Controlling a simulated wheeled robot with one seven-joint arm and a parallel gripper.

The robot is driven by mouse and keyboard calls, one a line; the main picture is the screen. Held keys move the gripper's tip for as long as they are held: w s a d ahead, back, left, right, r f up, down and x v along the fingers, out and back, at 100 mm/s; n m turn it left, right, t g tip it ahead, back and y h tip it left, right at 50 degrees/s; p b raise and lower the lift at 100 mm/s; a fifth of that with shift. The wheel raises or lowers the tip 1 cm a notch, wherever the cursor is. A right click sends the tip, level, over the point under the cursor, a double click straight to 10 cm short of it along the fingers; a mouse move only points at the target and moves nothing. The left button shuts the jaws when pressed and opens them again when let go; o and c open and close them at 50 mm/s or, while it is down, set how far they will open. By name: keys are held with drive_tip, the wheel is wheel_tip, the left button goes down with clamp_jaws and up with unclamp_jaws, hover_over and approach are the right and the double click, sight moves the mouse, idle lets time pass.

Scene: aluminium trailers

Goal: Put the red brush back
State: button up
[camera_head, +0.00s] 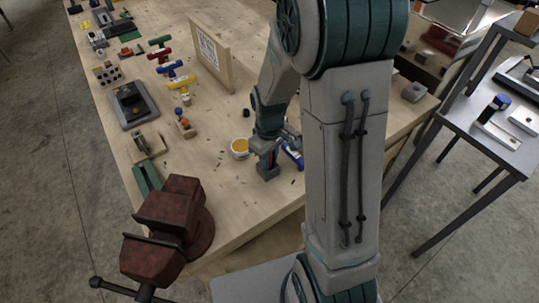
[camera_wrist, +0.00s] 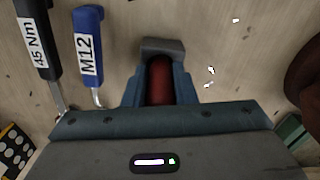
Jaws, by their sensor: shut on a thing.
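My gripper (camera_head: 267,152) is low over the front part of the wooden workbench (camera_head: 225,190). In the wrist view its two blue-grey fingers (camera_wrist: 159,90) are shut on a red, rounded piece, which I take for the red brush (camera_wrist: 159,72). A grey block (camera_wrist: 163,47) sits at the far end of the red piece, and it also shows under the fingers in the head view (camera_head: 268,173). I cannot tell whether the block is part of the brush or a separate holder. Most of the brush is hidden by the fingers.
Beside the gripper lie a blue-handled tool marked M12 (camera_wrist: 89,50) and a black-handled tool (camera_wrist: 38,40). A cup with yellow contents (camera_head: 240,148) stands left of the gripper. A dark red vise (camera_head: 170,225) is at the bench's front corner. An upright board (camera_head: 211,58) stands farther back.

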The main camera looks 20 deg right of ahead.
drive_tip(key=shift+f+b, duration=0.3)
drive_tip(key=shift+f, duration=0.05)
drive_tip(key=o, duration=1)
drive_tip(key=shift+r, duration=0.1)
drive_tip(key=shift+r, duration=0.15)
wheel_tip(320, 180, up, 12)
drive_tip(key=shift+s+r, duration=0.1)
drive_tip(key=s+r+m+t, duration=0.1)
drive_tip(key=s+m, duration=0.1)
drive_tip(key=s, duration=0.2)
drive_tip(key=s+r+m+t, duration=0.1)
drive_tip(key=s+r+m, duration=0.1)
drive_tip(key=s, duration=0.3)
drive_tip(key=s+r+m+t, duration=0.1)
drive_tip(key=s+r+m, duration=0.1)
drive_tip(key=s, duration=0.2)
drive_tip(key=shift+s+a+r+t, duration=0.15)
drive_tip(key=shift+s+r+t, duration=0.15)
drive_tip(key=shift+s, duration=0.1)
